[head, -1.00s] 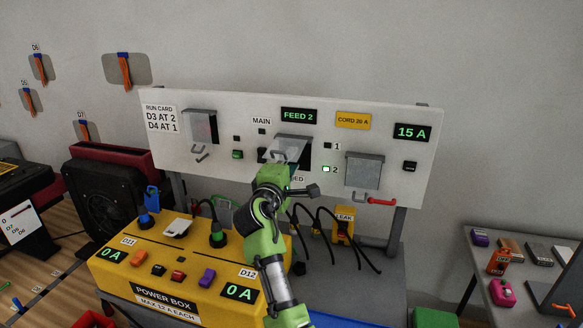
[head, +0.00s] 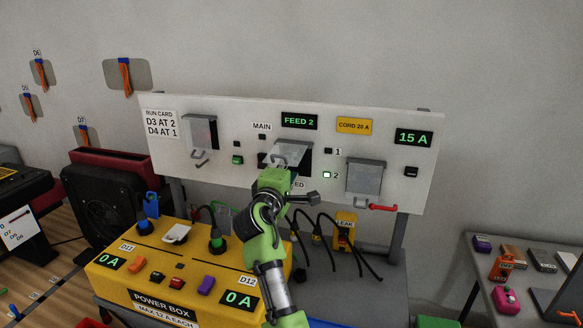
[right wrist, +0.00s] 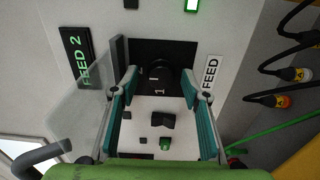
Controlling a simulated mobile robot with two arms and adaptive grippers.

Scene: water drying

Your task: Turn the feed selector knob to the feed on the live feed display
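The live feed display (head: 299,121) on the white panel reads FEED 2 in green; it also shows in the right wrist view (right wrist: 83,58). The feed selector knob (right wrist: 160,77) is dark and sits in a black recess above the FEED label (right wrist: 211,72). A 1 is legible there; where the knob points is hard to tell. A clear cover (head: 291,152) is at the recess. My right gripper (right wrist: 158,84) is open, its teal fingers on either side of the knob; I cannot tell if they touch it. My left gripper is out of view.
Lamp 2 (head: 326,175) is lit green and lamp 1 (head: 328,151) is dark. Other covers flank the recess: one left (head: 200,132), one right (head: 363,176). The yellow power box (head: 120,278) and hanging black cords (head: 322,228) lie below the panel.

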